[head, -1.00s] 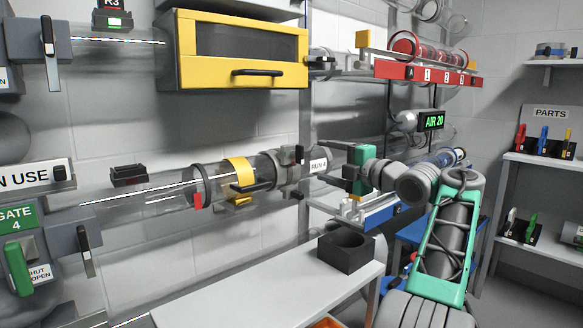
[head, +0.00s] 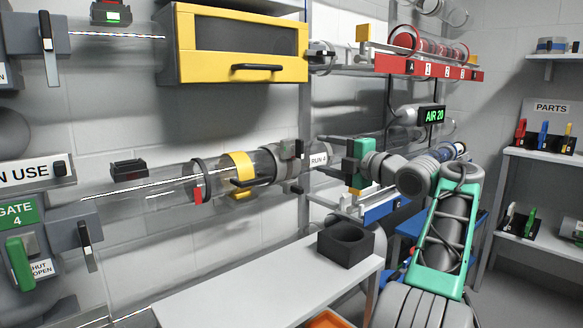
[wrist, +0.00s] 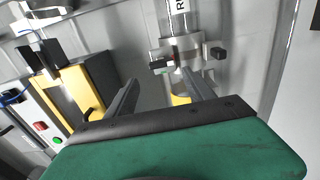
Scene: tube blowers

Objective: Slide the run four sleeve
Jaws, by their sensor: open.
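The run four tube crosses the wall in the head view, with a "RUN 4" label (head: 318,160) near its right end. A grey collar with dark clamp blocks (head: 284,165) sits around it left of the label, and a yellow band with a dark handle (head: 241,175) sits further left. I cannot tell which of these is the sleeve. My gripper (head: 336,166) is open and empty, right of the collar. In the wrist view my gripper's fingers (wrist: 160,84) reach toward the collar (wrist: 189,58); one overlaps it in the picture, and contact cannot be told. Yellow shows behind that finger.
A yellow-framed box (head: 242,47) hangs above the tube. A white bench (head: 260,285) with a black socket block (head: 345,245) stands below. Red numbered rack (head: 430,69) is at the upper right. Gate 4's green handle (head: 20,264) is far left.

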